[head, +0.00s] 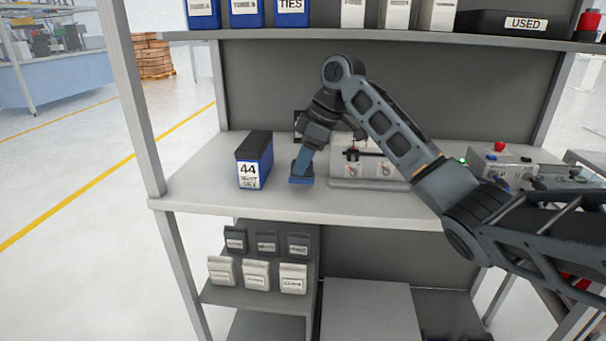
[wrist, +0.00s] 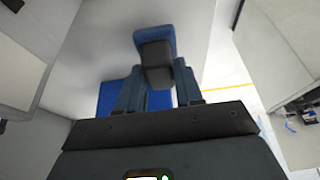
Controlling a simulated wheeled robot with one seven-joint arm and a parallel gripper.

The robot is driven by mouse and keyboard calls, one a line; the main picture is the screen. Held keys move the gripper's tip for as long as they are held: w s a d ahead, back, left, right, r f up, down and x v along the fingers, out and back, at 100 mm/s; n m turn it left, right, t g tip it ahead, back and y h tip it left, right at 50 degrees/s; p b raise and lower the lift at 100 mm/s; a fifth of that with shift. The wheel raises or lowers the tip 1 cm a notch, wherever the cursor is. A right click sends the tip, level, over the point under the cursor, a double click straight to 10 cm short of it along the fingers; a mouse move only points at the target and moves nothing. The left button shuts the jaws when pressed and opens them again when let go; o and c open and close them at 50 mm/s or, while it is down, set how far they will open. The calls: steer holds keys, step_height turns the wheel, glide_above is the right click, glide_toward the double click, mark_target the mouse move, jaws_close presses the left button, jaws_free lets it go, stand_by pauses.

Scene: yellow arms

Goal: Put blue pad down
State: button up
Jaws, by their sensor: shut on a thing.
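The blue pad (head: 300,180) is at the tip of my gripper (head: 304,162) in the head view, low over the bench top (head: 210,189), just right of the box marked 44. I cannot tell whether it touches the bench. In the wrist view my gripper (wrist: 157,80) has its two fingers shut on the pad's dark grey block. The blue part of the pad (wrist: 154,35) shows beyond this block. Another blue surface shows behind the fingers; I cannot tell what it is.
The blue and black box marked 44 (head: 253,163) stands close left of the pad. A grey fixture (head: 368,168) is to its right, with a control box (head: 500,165) further right. An upper shelf (head: 400,38) runs above. Bare bench lies left of the box.

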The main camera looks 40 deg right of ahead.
steer(key=shift+f+p, duration=0.5)
steer(key=shift+f, duration=1.35)
steer(key=o, duration=1.1)
steer(key=shift+f+b, duration=0.35)
steer(key=shift+b, duration=0.35)
steer(key=v, duration=0.8)
steer(key=shift+a, duration=0.3)
steer(key=shift+s, duration=0.2)
